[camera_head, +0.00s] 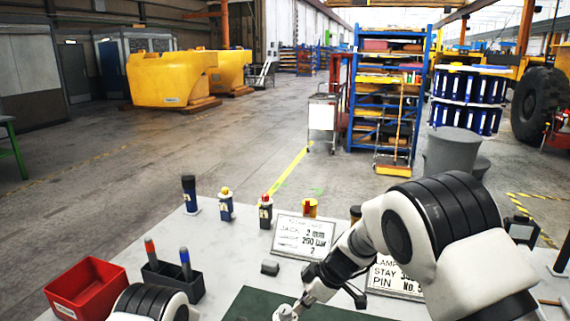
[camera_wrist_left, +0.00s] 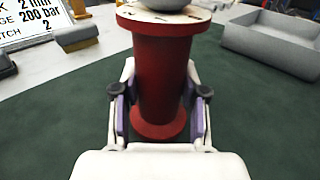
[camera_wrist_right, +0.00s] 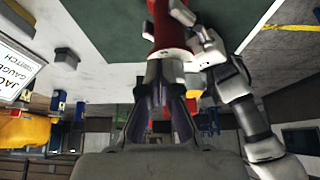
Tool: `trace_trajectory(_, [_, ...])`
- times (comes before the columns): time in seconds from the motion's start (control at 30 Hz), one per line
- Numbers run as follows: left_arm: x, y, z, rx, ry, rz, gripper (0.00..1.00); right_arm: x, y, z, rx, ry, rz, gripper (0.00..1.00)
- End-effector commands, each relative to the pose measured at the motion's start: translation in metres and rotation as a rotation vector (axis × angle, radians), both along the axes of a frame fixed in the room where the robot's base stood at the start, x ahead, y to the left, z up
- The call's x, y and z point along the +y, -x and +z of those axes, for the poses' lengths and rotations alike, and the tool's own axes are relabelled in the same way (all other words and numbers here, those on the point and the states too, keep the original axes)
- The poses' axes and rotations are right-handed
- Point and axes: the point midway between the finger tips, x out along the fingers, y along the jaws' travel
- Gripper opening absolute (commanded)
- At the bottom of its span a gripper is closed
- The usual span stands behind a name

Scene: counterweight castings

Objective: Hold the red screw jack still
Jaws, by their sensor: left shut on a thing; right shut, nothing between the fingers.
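The red screw jack (camera_wrist_left: 160,75) stands upright on a dark green mat (camera_wrist_left: 60,125). It has a flanged base and a pale top plate with a grey rounded head, cut off by the left wrist view's upper edge. My left gripper (camera_wrist_left: 159,110) is shut around its body, one finger on each side. The jack also shows in the right wrist view (camera_wrist_right: 170,28). My right gripper (camera_wrist_right: 162,88) is shut and empty close to the jack's head; I cannot tell whether it touches. In the head view my right gripper (camera_head: 300,302) is low in the middle.
A grey open box (camera_wrist_left: 268,42) lies on the mat at right. A red bin (camera_head: 86,290), dark pen holder (camera_head: 172,280), small grey block (camera_head: 270,268) and jack sign (camera_head: 303,237) stand on the table. Several small bottles line its back edge.

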Motion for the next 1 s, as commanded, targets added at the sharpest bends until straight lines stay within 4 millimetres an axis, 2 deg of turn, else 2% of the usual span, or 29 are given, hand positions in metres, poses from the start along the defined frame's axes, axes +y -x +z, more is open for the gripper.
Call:
trace_trajectory(0.37, [0.000, 0.000, 0.001, -0.002, 0.000, 0.000, 0.00, 0.002, 0.001, 0.000, 0.000, 0.000, 0.000, 0.00])
trace_trajectory(1.0, [-0.001, 0.000, 0.001, -0.001, 0.000, -0.001, 0.00, 0.006, 0.019, 0.000, 0.001, 0.001, 0.001, 0.00])
